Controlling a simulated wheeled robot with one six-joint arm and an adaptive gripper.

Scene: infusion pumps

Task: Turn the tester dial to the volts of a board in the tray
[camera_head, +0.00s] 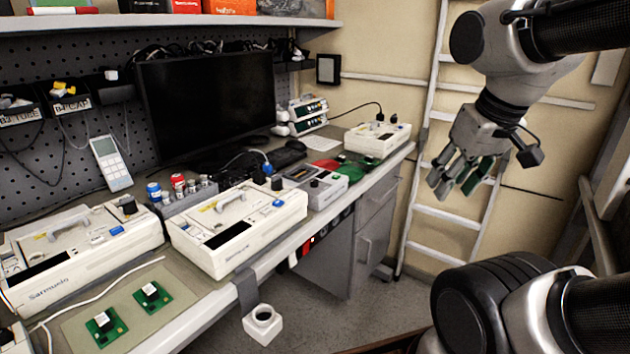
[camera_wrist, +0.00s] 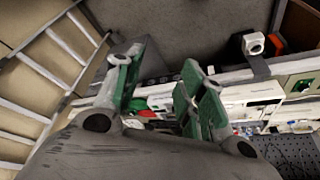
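A grey-and-white box with a dark knob (camera_head: 317,184), apparently the tester, sits mid-bench in the head view; its dial setting is too small to read. Beyond it are low red and green pieces (camera_head: 352,164), perhaps the tray; any board there cannot be made out. They also show between my fingers in the wrist view (camera_wrist: 142,106). Two green circuit boards (camera_head: 105,326) (camera_head: 152,295) lie on a beige mat (camera_head: 75,332) at the front left. My gripper (camera_head: 456,190) is open and empty, with green finger pads, right of the bench and apart from it. It also shows in the wrist view (camera_wrist: 164,62).
White pumps (camera_head: 237,225) (camera_head: 80,250) stand along the bench, with another (camera_head: 377,138) at the far end. A monitor (camera_head: 205,103) stands behind. A white ring-shaped fixture (camera_head: 263,325) projects from the front edge. A ladder (camera_head: 445,215) leans behind my gripper.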

